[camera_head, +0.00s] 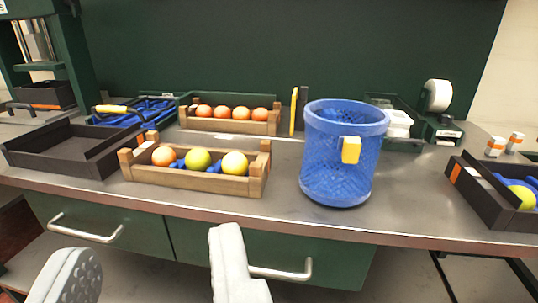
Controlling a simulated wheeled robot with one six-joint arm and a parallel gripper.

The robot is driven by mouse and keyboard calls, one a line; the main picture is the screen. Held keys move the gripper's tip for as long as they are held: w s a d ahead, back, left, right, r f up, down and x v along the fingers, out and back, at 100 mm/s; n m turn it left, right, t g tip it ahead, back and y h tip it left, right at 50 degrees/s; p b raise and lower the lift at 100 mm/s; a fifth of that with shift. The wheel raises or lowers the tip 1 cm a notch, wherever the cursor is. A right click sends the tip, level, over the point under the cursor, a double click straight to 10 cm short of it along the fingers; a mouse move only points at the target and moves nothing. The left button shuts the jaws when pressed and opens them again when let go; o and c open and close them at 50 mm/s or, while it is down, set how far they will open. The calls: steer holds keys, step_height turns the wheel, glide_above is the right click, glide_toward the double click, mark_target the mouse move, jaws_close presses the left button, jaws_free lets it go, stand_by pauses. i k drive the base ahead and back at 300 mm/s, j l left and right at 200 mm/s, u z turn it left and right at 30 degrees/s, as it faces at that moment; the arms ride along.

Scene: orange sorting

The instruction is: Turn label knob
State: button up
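The label device is likely the dark green unit with a white roll (438,96) at the back right of the bench. No knob on it can be made out at this size. My gripper (150,283) is at the bottom left of the view, with its two pale fingers wide apart. It is open and empty, in front of the bench and well to the left of and nearer than the roll unit.
A blue basket (335,170) with a yellow tag stands mid-bench. Wooden crates (190,181) of fruit and an empty black tray (60,146) are left. A black tray (475,205) is right. Drawer handles (85,232) stick out below the bench edge.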

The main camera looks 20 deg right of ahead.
mark_target(445, 119)
steer(key=z, duration=1.35)
